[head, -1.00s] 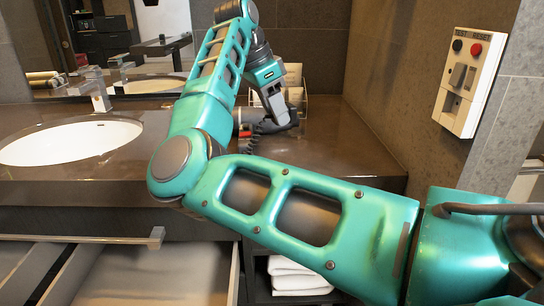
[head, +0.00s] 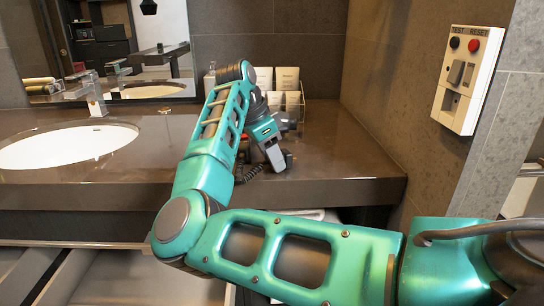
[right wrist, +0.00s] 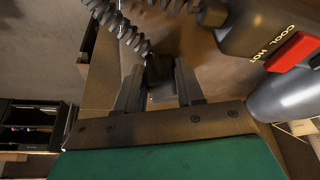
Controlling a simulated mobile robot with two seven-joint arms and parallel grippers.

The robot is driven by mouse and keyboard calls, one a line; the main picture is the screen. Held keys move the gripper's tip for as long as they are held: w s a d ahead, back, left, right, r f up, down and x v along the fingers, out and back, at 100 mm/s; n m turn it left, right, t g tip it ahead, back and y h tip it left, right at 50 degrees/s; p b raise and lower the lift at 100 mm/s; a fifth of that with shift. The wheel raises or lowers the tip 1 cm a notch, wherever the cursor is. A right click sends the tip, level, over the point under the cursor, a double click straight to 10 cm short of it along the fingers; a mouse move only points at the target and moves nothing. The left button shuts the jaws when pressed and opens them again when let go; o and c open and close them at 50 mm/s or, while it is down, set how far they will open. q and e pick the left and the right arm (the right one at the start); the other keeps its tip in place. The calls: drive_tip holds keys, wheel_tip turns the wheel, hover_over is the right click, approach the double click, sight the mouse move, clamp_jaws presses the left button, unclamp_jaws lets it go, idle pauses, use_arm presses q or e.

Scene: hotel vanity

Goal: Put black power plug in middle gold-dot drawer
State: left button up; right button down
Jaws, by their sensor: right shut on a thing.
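The black power plug (right wrist: 158,70) sits between the two fingers of my right gripper (right wrist: 158,82) in the right wrist view. A black coiled cord (right wrist: 122,28) runs from it. In the head view my right gripper (head: 279,158) is over the front part of the counter, with the coiled cord (head: 247,174) beside it. A grey hair dryer (right wrist: 275,95) with a red switch lies close by in the right wrist view. An open drawer (head: 150,280) shows at the lower left of the head view, partly hidden by my right arm. No gold dot shows. My left gripper is out of view.
The dark counter (head: 350,160) is bare at the right. A sink (head: 65,146) is at the left with a tap (head: 96,97). A clear holder with white packets (head: 288,80) stands at the back. A wall socket panel (head: 468,80) is at the right.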

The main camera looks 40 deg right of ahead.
drive_tip(key=shift+f, duration=0.1)
drive_tip(key=c, duration=0.7)
unclamp_jaws()
drive_tip(key=p+v, duration=0.2)
drive_tip(key=v, duration=1)
